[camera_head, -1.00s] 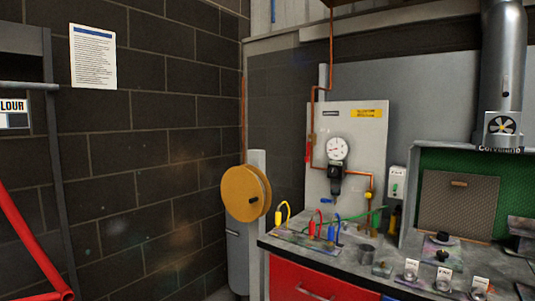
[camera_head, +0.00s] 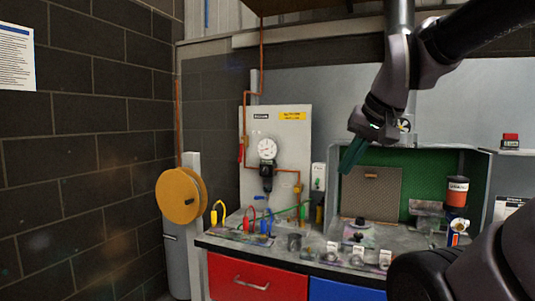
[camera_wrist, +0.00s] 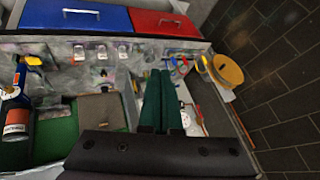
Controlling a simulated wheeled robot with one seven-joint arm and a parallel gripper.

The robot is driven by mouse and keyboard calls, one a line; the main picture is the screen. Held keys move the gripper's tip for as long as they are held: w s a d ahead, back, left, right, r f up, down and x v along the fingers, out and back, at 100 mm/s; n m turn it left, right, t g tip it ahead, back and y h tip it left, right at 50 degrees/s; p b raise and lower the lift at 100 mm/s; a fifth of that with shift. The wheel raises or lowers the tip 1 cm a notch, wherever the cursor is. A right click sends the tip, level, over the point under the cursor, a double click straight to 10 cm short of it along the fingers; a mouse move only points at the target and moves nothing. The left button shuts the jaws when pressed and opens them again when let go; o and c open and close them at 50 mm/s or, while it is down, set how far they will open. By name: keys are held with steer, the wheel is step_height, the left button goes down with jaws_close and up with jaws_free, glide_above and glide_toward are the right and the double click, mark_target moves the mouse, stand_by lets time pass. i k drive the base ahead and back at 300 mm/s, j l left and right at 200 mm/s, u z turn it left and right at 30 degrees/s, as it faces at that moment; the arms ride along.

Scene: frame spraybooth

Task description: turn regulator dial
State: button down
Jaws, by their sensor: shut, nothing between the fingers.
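The regulator (camera_head: 267,172) is a dark unit with a round white gauge (camera_head: 267,148) on top. It is fixed to a pale wall panel (camera_head: 297,148) with copper pipe running to it. Which part of it is the dial that turns is too small to tell. In the wrist view the gauge (camera_wrist: 186,117) shows partly behind the fingers. My gripper (camera_head: 348,168) is shut and empty, with green fingers, in the air above the bench and to the right of the regulator, apart from it. The fingers (camera_wrist: 160,75) also show in the wrist view.
The bench (camera_head: 300,262) has red and blue drawers. Coloured hoses (camera_head: 250,220) and several small labelled cups stand along it. A booth with a green back (camera_head: 417,178) is at the right, with an orange-and-black can (camera_head: 457,192). A yellow reel (camera_head: 181,195) hangs left.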

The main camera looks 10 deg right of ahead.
mark_target(263, 171)
steer(key=i+l+u, duration=0.1)
steer(key=i, duration=0.3)
steer(key=i+l+u, duration=0.1)
steer(key=i+l, duration=0.2)
steer(key=i, duration=0.1)
